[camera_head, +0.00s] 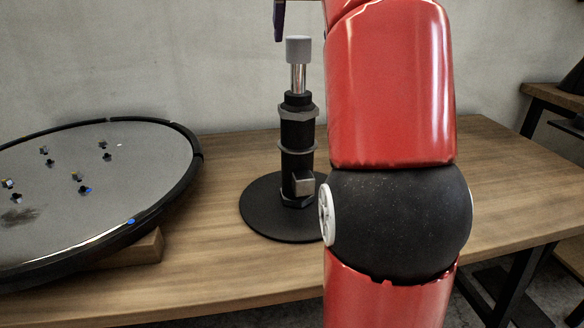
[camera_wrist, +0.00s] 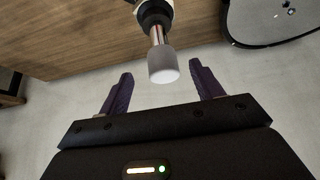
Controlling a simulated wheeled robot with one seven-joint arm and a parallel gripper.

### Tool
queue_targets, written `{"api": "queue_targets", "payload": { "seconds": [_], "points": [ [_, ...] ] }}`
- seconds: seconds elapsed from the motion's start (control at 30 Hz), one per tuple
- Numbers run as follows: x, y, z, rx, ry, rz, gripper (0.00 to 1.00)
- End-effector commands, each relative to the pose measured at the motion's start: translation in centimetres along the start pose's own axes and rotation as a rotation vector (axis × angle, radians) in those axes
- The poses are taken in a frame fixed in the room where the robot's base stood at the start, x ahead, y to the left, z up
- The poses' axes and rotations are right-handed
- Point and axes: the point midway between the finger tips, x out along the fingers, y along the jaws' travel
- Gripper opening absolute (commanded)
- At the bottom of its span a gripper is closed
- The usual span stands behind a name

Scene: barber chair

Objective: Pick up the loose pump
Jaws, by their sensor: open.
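The pump (camera_head: 298,130) stands upright on a round black base (camera_head: 262,212) on the wooden table. It has a black body, a chrome rod and a grey cap (camera_head: 298,49). My gripper (camera_wrist: 162,70) is open and empty. In the wrist view the pump's grey cap (camera_wrist: 163,67) appears between the two dark purple fingertips; I cannot tell the exact gap in depth. In the head view only a finger shows at the top edge, up and left of the cap, apart from it. My red arm hides the right edge of the base.
A large round tray-like disc (camera_head: 110,172) with a dark rim and several small bits on it lies tilted at the left, over a wooden block (camera_head: 135,250). The wooden table (camera_head: 505,190) is clear at the right. Another small table (camera_head: 550,97) stands at the far right.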

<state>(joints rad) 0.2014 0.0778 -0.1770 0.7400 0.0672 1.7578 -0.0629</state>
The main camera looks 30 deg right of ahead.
Motion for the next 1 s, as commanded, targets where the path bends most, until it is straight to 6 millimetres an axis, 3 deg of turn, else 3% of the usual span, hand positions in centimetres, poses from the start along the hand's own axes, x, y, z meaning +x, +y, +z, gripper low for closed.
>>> {"api": "queue_targets", "payload": {
  "seconds": [0.37,0.7,1.0],
  "points": [
    [2.8,-0.1,0.1,0.000,0.000,0.001,0.65],
    [7.3,-0.3,0.5,0.000,0.001,0.002,0.65],
    [7.5,-0.3,0.4,0.000,0.002,0.002,0.63]
  ]
}}
